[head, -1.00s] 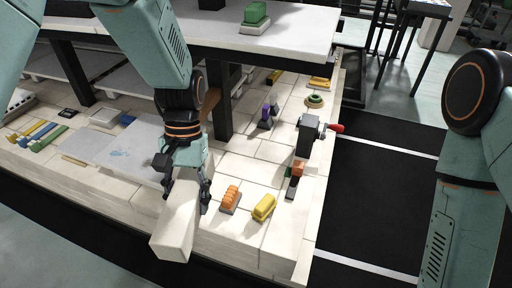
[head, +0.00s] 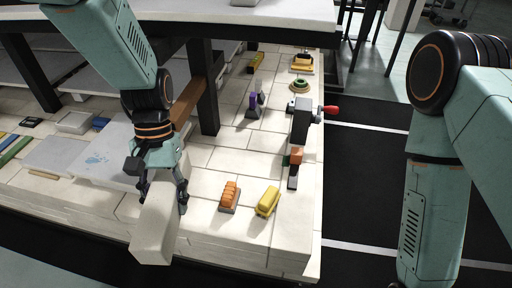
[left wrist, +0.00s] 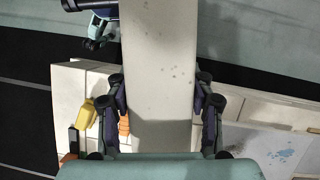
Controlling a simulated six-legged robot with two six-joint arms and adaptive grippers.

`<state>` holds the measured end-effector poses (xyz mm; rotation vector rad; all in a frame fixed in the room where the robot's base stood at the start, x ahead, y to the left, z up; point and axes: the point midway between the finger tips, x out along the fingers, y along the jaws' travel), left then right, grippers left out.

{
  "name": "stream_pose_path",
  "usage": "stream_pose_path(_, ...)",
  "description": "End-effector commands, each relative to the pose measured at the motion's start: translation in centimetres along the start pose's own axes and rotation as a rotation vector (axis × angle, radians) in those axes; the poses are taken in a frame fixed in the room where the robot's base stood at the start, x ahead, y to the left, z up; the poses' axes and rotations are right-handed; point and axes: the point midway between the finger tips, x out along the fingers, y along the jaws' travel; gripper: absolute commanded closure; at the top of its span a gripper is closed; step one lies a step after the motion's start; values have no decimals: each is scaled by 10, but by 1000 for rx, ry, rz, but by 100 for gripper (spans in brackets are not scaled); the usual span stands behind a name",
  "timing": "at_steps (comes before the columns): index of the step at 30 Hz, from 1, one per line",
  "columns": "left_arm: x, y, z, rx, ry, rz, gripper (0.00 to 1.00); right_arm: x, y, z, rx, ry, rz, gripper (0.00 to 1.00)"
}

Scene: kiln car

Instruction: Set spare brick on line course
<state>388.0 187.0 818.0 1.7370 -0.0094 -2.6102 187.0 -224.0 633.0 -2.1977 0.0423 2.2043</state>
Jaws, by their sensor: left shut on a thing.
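The spare brick (head: 157,225) is a long, pale cream block. My left gripper (head: 163,190) is shut on it, with one finger on each side. The brick is tilted in the head view, its near end over the front edge of the kiln car. In the left wrist view the brick (left wrist: 158,75) runs up between the fingers (left wrist: 160,108). Pale bricks (head: 245,240) line the car's front edge; I cannot tell which are the line course. My right arm is at the right; what may be my right gripper (left wrist: 95,38) shows small in the left wrist view.
An orange ridged piece (head: 229,196) and a yellow piece (head: 267,201) lie right of the brick. A dark clamp with a red handle (head: 304,122) stands at the car's right edge. A black post (head: 203,90) and a grey sheet (head: 100,155) are behind and left.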

Motion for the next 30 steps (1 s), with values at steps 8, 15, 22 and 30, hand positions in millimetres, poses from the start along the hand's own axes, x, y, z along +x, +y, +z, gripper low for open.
stream_pose_path(8,48,5,-19,0,1,-3,100,53,0,0,1,0,0,60)
stream_pose_path(15,68,5,-28,1,2,-2,100,75,0,0,0,0,0,60)
stream_pose_path(22,63,8,-48,-215,2,91,100,73,0,0,0,1,0,60)
stream_pose_path(30,56,15,-94,-709,2,297,100,73,0,0,0,0,0,60)
